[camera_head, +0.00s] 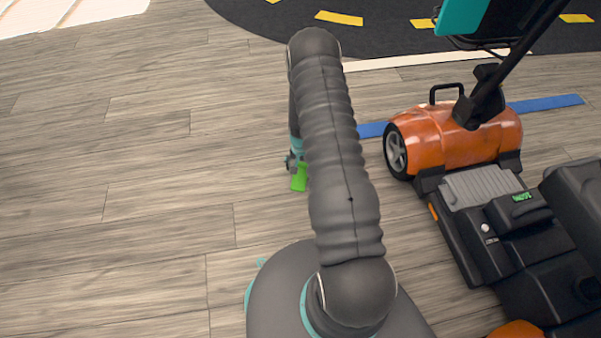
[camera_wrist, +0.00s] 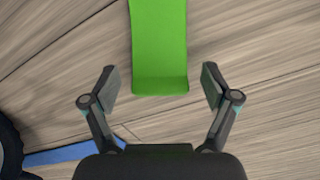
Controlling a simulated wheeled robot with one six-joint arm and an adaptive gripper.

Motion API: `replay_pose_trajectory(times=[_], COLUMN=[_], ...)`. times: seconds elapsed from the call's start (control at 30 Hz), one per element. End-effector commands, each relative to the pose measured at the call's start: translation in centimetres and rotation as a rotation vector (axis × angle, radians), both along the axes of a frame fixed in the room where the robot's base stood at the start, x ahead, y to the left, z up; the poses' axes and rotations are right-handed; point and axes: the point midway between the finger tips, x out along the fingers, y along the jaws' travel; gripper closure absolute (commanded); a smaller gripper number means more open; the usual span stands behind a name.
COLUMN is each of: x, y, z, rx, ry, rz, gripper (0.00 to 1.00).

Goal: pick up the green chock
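The green chock (camera_wrist: 159,50) lies on the wood-plank floor in the wrist view, its near end reaching toward the space between my fingertips. Its far end is cut off by the top of that view. My gripper (camera_wrist: 160,88) is open, with one finger on each side of the chock's near end and a visible gap to both. In the head view, a small part of the chock (camera_head: 299,178) shows just left of my arm. My gripper (camera_head: 293,162) is mostly hidden there behind my arm.
An orange and black scooter (camera_head: 455,140) stands close on the right. A blue floor line (camera_head: 545,104) runs behind and under it. A dark road mat with yellow dashes (camera_head: 340,18) lies at the back. The floor on the left (camera_head: 120,190) is clear.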

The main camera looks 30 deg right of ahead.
Motion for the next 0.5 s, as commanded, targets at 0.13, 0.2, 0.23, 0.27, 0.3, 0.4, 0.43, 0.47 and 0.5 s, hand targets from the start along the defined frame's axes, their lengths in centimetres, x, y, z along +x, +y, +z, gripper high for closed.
replay_pose_trajectory(times=[0.13,0.2,0.23,0.27,0.3,0.4,0.43,0.47,0.5], x=[-0.01,-0.02,-0.02,-0.02,-0.02,0.02,0.02,0.02,0.02], y=[0.01,0.01,0.01,0.01,0.03,0.02,0.02,0.02,0.02], z=[0.01,0.0,0.0,0.0,0.0,0.04,0.04,0.04,0.05], rx=[0.0,0.0,0.0,0.0,0.001,0.0,0.0,0.0,0.0], ry=[0.0,0.0,0.0,0.0,0.001,0.0,0.0,0.0,0.0], rz=[0.0,0.0,0.0,0.0,0.0,0.0,0.0,0.0,0.0], gripper=[0.55,0.72,0.8,0.88,0.95,1.0,1.0,1.0,1.0])
